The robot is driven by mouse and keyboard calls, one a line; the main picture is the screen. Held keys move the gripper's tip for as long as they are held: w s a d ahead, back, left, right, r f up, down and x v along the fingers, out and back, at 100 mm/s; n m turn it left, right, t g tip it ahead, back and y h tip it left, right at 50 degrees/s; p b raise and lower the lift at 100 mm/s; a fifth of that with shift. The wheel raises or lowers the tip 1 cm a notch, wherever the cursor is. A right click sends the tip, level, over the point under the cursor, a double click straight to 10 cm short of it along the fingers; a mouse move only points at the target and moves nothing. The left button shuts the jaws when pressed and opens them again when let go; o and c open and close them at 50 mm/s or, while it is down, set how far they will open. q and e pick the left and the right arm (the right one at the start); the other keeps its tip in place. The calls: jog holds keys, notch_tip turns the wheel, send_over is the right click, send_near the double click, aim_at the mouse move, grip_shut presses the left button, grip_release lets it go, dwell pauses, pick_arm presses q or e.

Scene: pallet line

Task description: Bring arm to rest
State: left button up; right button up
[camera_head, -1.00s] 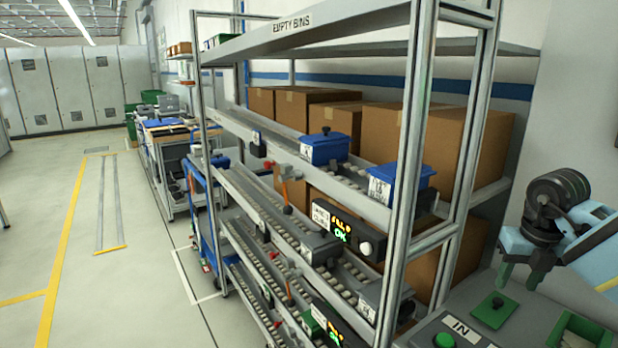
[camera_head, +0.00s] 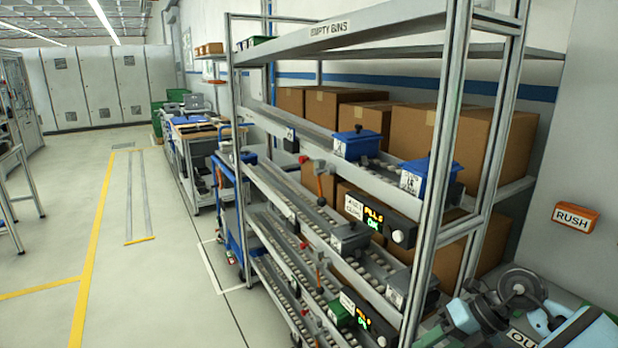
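My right arm (camera_head: 575,326) shows at the bottom right corner, light blue with grey rounded joints. Its end, with a teal part at the gripper (camera_head: 466,317), is low over the bench beside the rack. The fingertips are not clear there, so I cannot tell whether it is open or shut, or whether it holds anything. My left arm and gripper are not in view.
A metal flow rack (camera_head: 448,160) stands close in front, with blue bins (camera_head: 357,143) and cardboard boxes (camera_head: 440,135). An orange RUSH sign (camera_head: 576,218) is on the right wall. The floor (camera_head: 160,290) at left is clear.

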jog(key=s+a+f+m+t+y, duration=0.1)
jog(key=s+a+m+t+y, duration=0.35)
jog(key=a, duration=0.25)
jog(key=s+a+f+m+t+y, duration=0.2)
jog(key=s+a+m+t+y, duration=0.1)
jog(key=a+m+y, duration=0.3)
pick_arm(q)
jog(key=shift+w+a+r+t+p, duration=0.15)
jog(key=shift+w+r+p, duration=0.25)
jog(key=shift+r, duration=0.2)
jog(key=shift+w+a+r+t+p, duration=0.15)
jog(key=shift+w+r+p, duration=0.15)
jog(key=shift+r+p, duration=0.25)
pick_arm(e)
jog(key=s+d+f+m+h, duration=0.3)
jog(key=s+f+m+h, duration=0.5)
jog(key=s+f+m, duration=0.3)
jog(key=s+d+f+m+h, duration=0.4)
jog(key=s+f+m+h, duration=0.4)
jog(key=s+f+m, duration=0.3)
jog(key=s+m, duration=0.1)
jog(key=s, duration=0.2)
jog(key=shift+f, duration=0.35)
